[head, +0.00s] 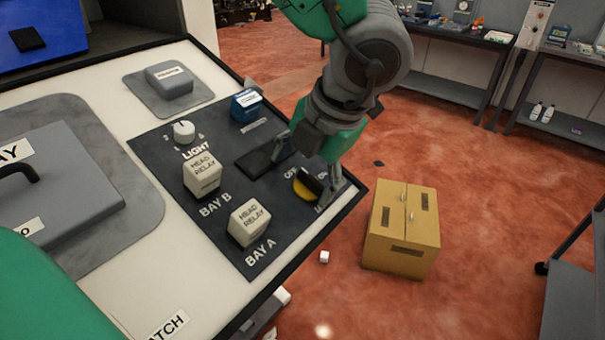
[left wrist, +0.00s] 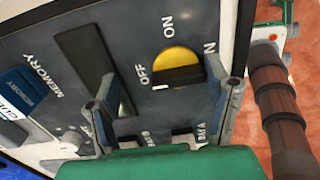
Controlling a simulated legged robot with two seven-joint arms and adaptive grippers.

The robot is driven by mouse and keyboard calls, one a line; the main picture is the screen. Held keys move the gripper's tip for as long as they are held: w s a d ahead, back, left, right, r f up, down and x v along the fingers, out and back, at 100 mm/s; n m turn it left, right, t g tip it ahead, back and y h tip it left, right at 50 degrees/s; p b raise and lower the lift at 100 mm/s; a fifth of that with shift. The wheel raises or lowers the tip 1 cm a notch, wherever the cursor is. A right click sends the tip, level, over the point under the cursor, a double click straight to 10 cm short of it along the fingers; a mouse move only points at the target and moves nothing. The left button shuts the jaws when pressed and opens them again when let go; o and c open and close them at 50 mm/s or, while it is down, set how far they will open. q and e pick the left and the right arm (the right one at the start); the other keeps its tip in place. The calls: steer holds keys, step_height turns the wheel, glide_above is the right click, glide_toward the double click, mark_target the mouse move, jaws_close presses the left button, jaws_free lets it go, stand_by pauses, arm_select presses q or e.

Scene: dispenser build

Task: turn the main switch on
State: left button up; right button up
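The main switch (head: 304,191) is a yellow disc with a black bar handle on the dark panel, near its right edge. In the left wrist view the switch (left wrist: 177,58) has OFF and ON printed beside it, and one end of the bar lies by OFF. My left gripper (head: 298,182) is over the panel with its fingers spread on either side of the switch. In the left wrist view the gripper (left wrist: 166,88) is open, and I see no contact with the bar. My right gripper is not in view.
Two head relay blocks (head: 203,176) (head: 249,223), a light knob (head: 184,131) and a blue memory block (head: 246,106) stand on the panel (head: 228,228). A black plate (head: 262,160) lies by the gripper. A cardboard box (head: 402,230) is on the floor beyond the edge.

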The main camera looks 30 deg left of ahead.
mark_target(322, 184)
arm_select(q)
steer(key=shift+s+f, duration=0.1)
steer(key=shift+f, duration=0.15)
steer(key=d, duration=0.3)
steer(key=shift+r, duration=0.15)
steer(key=shift+d, duration=0.15)
steer(key=c, duration=0.4)
steer(key=shift+a, duration=0.25)
steer(key=c, duration=0.6)
steer(key=shift+a, duration=0.45)
steer(key=shift+c, duration=0.7)
steer(key=shift+a+f, duration=0.2)
steer(key=shift+a, duration=0.25)
steer(key=shift+d, duration=0.45)
steer(key=shift+r, duration=0.1)
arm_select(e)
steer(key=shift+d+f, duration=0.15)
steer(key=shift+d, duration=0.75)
